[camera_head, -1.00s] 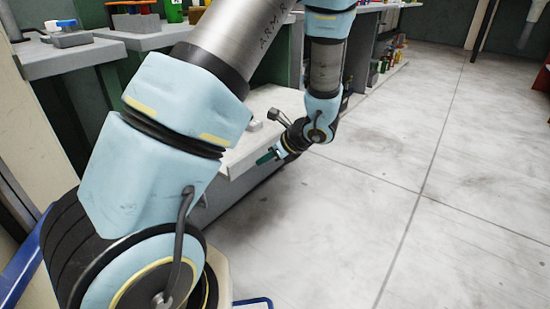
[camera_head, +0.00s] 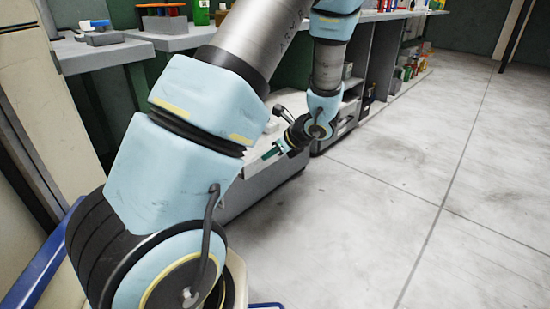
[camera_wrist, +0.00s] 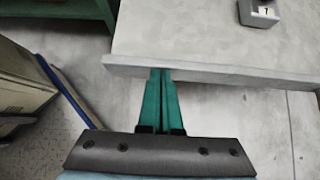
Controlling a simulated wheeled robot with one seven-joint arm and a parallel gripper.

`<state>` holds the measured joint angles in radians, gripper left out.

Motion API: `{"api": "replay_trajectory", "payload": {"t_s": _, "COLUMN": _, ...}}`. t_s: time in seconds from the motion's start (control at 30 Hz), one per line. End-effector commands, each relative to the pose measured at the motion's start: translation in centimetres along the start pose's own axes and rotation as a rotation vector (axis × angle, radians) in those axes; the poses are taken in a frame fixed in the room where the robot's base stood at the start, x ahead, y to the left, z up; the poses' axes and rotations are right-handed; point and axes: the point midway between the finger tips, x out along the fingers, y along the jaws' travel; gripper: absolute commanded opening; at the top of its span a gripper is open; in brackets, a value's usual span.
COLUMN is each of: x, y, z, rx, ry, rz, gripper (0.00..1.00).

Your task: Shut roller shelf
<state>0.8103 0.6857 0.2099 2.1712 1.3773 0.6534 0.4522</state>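The roller shelf (camera_head: 262,188) is a low grey unit with a pale top under the bench, partly hidden behind my arm in the head view. In the wrist view its pale top (camera_wrist: 205,35) spreads across the upper right, with its front edge running across the middle. My gripper (camera_head: 270,154) is at the shelf's front side. In the wrist view its two green fingers (camera_wrist: 163,72) lie close together with nothing between them. Their tips meet the shelf's edge in the picture; I cannot tell whether they press on it.
A small grey block (camera_wrist: 258,12) sits on the shelf top. Grey benches (camera_head: 105,52) with bottles and racks stand above and behind. A dark grey cabinet (camera_head: 378,65) and shelves of goods stand farther along. A blue rail (camera_head: 38,262) is at lower left. The concrete floor (camera_head: 400,190) at right is clear.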

Motion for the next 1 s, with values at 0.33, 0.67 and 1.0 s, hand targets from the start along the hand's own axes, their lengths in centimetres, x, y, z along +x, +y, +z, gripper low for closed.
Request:
{"api": "replay_trajectory", "payload": {"t_s": 0.33, "x": 6.4, "y": 0.2, "z": 6.4, "rx": -0.007, "ry": -0.005, "rz": 0.006, "gripper": 0.00}}
{"api": "replay_trajectory", "payload": {"t_s": 0.67, "x": 12.5, "y": 0.3, "z": 12.8, "rx": -0.004, "ry": -0.004, "rz": 0.006, "gripper": 0.00}}
{"api": "replay_trajectory", "payload": {"t_s": 1.0, "x": 16.7, "y": 0.2, "z": 17.0, "rx": -0.002, "ry": -0.003, "rz": 0.004, "gripper": 0.00}}
